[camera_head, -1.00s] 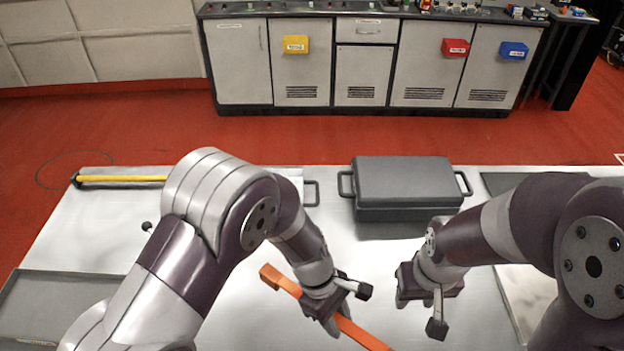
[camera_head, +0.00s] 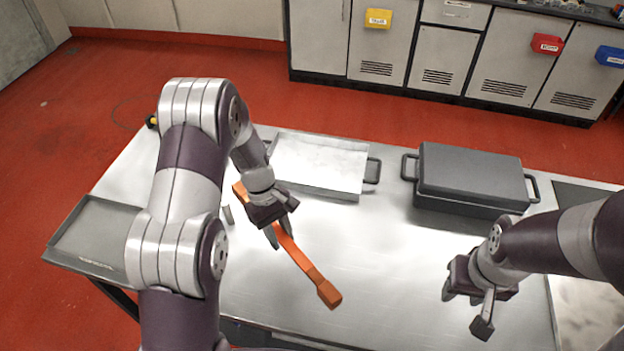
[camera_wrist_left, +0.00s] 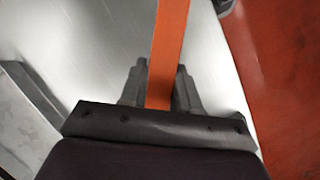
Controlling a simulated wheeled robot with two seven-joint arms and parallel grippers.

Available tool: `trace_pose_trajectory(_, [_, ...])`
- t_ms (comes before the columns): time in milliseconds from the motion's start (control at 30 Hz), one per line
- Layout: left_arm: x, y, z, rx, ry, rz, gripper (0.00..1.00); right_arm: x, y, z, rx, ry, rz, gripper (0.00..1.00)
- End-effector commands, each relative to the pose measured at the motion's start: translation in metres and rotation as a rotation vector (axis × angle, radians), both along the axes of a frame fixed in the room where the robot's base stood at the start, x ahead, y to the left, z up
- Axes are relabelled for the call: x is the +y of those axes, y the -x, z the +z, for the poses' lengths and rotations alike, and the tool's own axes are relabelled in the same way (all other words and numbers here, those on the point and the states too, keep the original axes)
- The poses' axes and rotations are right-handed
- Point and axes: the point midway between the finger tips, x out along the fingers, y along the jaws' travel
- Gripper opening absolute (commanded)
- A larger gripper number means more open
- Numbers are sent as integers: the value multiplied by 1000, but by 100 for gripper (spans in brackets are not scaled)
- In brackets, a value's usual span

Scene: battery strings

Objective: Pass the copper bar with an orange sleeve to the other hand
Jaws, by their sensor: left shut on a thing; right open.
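The copper bar with an orange sleeve (camera_head: 305,264) is a long orange strip with a thicker block at its near end. My left gripper (camera_head: 274,236) is shut on it around its middle, and the bar slants from upper left to lower right above the table. In the left wrist view the orange bar (camera_wrist_left: 168,50) runs between the two dark fingers (camera_wrist_left: 160,88). Part of the bar is hidden behind my left gripper in the head view. My right gripper (camera_head: 465,312) is open and empty, to the right of the bar and apart from it.
The metal table (camera_head: 370,270) has clear room between my grippers. A silver tray (camera_head: 320,165) lies behind the bar. A dark grey lidded case (camera_head: 470,180) with handles stands at the back right. A grey tray (camera_head: 90,240) is at the left edge.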

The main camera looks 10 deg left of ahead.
Motion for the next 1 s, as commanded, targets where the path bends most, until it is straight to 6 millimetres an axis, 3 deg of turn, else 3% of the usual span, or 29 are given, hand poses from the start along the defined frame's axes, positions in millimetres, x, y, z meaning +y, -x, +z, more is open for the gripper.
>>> trace_pose_trajectory(167, [-31,-17,-17,0,1,-15,0,0,0,0,0,0,0,43])
trace_pose_trajectory(400, [-97,-56,-57,0,2,-37,0,0,0,0,0,0,0,43])
trace_pose_trajectory(600, [-137,-81,-80,-2,2,-49,0,0,0,0,0,0,0,43])
trace_pose_trajectory(767, [-151,-89,-88,-1,2,-33,0,0,0,0,0,0,0,43])
trace_pose_trajectory(1000, [-153,-91,-89,0,3,304,0,0,0,0,0,0,0,43])
